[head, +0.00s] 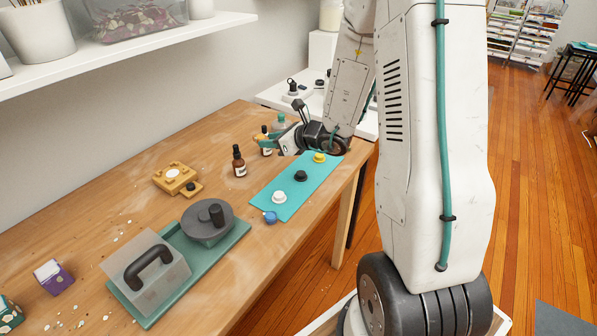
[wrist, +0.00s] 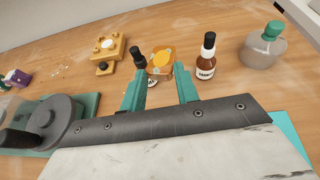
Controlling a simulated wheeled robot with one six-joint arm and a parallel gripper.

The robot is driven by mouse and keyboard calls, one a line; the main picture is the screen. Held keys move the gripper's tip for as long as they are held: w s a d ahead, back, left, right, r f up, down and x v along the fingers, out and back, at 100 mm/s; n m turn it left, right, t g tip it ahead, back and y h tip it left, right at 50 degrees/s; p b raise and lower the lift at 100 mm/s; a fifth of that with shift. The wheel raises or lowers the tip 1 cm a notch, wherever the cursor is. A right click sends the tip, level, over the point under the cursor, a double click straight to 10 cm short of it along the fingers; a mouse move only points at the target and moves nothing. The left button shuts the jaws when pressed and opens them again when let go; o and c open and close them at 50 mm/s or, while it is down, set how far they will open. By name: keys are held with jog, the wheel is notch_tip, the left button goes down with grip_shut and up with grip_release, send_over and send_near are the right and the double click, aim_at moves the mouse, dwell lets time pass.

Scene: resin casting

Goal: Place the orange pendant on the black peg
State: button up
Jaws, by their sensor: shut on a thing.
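The orange pendant (wrist: 160,60) shows in the wrist view as an amber, squarish piece with a brighter orange oval. It sits between the teal fingertips of my gripper (wrist: 159,76), which is shut on it. In the head view, my gripper (head: 268,140) is over the far part of the table, left of the teal mat's far end. The pendant is hard to separate from the bottle there. The black peg (head: 300,176) stands in the middle of the teal mat (head: 288,210), between a white peg (head: 279,197) and a yellow peg (head: 319,157). My gripper is apart from it.
A dropper bottle (head: 239,163) stands near my gripper, with a labelled bottle (wrist: 207,58) and a teal-capped clear bottle (wrist: 263,47) close by. A yellow mould (head: 175,178), a grey round pot (head: 207,222) and a lidded box (head: 147,268) lie nearer.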

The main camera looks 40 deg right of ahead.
jog(key=s+d+f+n+g+y, duration=0.15)
jog(key=s+d, duration=0.25)
jog(key=s, duration=0.8)
jog(key=s+d+f+n+g+y, duration=0.15)
jog(key=s+d, duration=0.25)
jog(key=s, duration=0.8)
jog(key=shift+t, duration=0.4)
jog(key=w, duration=0.5)
jog(key=w+f, duration=0.1)
jog(key=w, duration=0.4)
jog(key=w+f, duration=0.1)
jog(key=w, duration=0.4)
jog(key=shift+d+f, duration=0.2)
jog(key=shift+w+f, duration=0.15)
jog(key=shift+f, duration=1.6)
jog(key=shift+f, duration=0.1)
jog(key=o, duration=1)
